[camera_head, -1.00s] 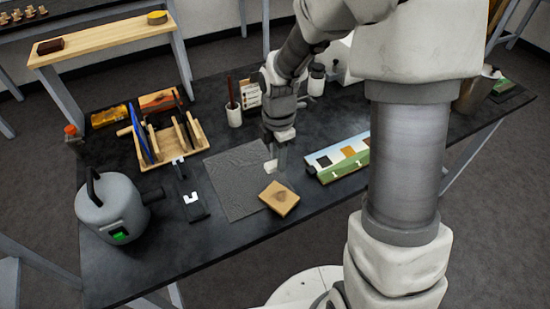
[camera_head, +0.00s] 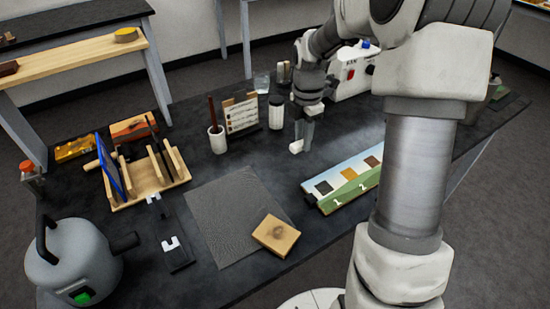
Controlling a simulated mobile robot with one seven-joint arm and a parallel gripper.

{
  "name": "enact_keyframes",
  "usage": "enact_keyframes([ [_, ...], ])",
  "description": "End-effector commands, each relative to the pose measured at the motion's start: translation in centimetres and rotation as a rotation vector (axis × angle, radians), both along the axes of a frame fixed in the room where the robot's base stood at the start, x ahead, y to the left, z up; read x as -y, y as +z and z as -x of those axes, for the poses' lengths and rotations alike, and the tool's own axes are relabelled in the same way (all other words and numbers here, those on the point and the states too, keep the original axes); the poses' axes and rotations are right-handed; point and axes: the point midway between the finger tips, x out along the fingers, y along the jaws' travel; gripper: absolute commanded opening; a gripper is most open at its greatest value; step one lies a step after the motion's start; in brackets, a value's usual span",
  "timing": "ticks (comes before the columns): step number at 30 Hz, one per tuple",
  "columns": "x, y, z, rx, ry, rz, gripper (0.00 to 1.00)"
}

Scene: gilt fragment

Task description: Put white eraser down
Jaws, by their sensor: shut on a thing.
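The white eraser (camera_head: 296,147) is a small white block at the tip of my gripper (camera_head: 301,138). My gripper points down and is shut on the eraser, over the dark table (camera_head: 325,150) between the grey mat and the numbered board. I cannot tell whether the eraser touches the table. My fingers partly hide it.
A grey mat (camera_head: 225,215) lies at the front middle with a tan block (camera_head: 276,236) on its right edge. A numbered board (camera_head: 345,180) lies to the right. A pencil cup (camera_head: 217,140), a card stand (camera_head: 242,117) and a lidded jar (camera_head: 276,112) stand behind. A wooden rack (camera_head: 150,175) is left.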

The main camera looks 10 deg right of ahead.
Motion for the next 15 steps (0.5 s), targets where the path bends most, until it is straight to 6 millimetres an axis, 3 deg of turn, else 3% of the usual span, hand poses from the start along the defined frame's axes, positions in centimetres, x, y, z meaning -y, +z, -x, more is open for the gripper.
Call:
enact_keyframes([
  [6, -4.3, -3.1, -2.5, -0.001, 0.003, -0.001, 0.00],
  [15, -6.2, -4.7, -3.7, -0.001, -0.001, 0.000, 0.00],
])
